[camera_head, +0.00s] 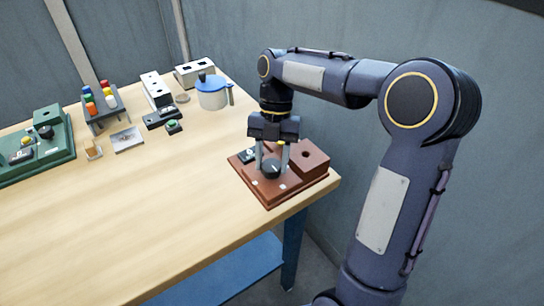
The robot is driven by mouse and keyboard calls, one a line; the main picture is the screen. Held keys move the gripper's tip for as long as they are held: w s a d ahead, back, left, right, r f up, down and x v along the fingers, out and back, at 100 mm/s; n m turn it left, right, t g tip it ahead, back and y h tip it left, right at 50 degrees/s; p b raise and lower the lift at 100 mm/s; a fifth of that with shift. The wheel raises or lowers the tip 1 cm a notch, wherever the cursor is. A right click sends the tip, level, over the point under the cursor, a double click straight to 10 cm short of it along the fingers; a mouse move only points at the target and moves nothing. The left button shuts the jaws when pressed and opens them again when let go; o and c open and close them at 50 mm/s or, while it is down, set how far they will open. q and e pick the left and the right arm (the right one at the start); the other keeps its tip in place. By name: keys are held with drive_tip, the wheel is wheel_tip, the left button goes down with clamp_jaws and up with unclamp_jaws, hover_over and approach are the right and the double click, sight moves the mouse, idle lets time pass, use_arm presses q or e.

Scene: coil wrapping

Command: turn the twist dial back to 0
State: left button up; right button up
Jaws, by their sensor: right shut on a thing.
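The twist dial (271,169) is a dark round knob with a light pointer line. It sits on a red-brown box (270,193) at the right front corner of the table. My right gripper (272,166) reaches down from above, with its two fingers on either side of the dial, and is shut on it. The scale marks around the dial are too small to read. A raised block (307,158) with a dark hole stands on the right part of the same box. My left gripper is not in view.
The wooden table (150,220) is clear at the front and middle. A green device (58,150) with a dark knob stands at the left. A rack of coloured pieces (108,119), a blue-lidded pot (211,96) and white blocks (155,95) stand at the back.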

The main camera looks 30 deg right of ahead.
idle(0.4)
drive_tip(key=o, duration=1)
drive_tip(key=shift+c, duration=0.2)
drive_tip(key=p+v, duration=0.1)
drive_tip(key=v, duration=0.6)
drive_tip(key=shift+r, duration=0.4)
drive_tip(key=shift+w+d, duration=0.1)
